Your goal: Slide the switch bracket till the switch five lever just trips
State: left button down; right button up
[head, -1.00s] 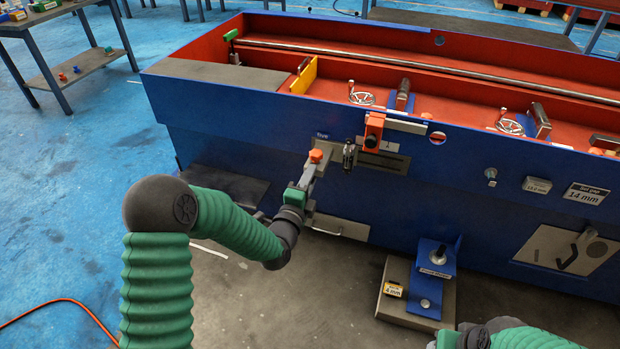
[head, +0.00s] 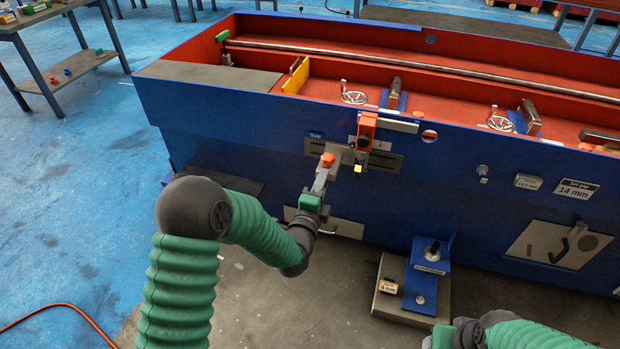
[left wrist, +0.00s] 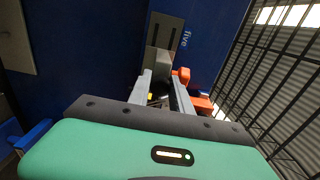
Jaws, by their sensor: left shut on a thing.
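The grey switch bracket (head: 338,155) sits on the blue machine's front beside the word "five", with an orange knob (head: 328,159) on it. My left gripper (head: 322,178) is shut on the bracket's near part; in the left wrist view its fingers (left wrist: 164,98) flank it below the slotted plate (left wrist: 165,33). An orange block (head: 366,130) stands close to the bracket's right. A small yellow light or part (head: 358,169) shows beneath it. I cannot make out the switch lever clearly. My right gripper (head: 455,336) is partly in view at the bottom edge; its fingers do not show.
The blue machine wall (head: 240,140) stands ahead, with a red trough inside. A blue bracket (head: 428,270) on a grey block stands on the floor, with a "4 mm" tag (head: 388,286). A "14 mm" sign (head: 575,190) is at right.

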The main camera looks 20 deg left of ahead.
pick_arm(q)
jog(key=shift+s+f, duration=0.1)
jog(key=shift+f, duration=0.2)
jog(key=c, duration=1.2)
grip_release()
jog(key=shift+a+r, duration=0.1)
jog(key=shift+r, duration=0.05)
jog(key=shift+r, duration=0.1)
jog(key=s+p, duration=0.2)
jog(key=s, duration=0.3)
jog(key=s+p, duration=0.2)
jog(key=s, duration=0.4)
jog(key=s+p, duration=0.2)
jog(key=s, duration=0.3)
jog(key=shift+s+a+p, duration=0.25)
jog(key=shift+s+p, duration=0.15)
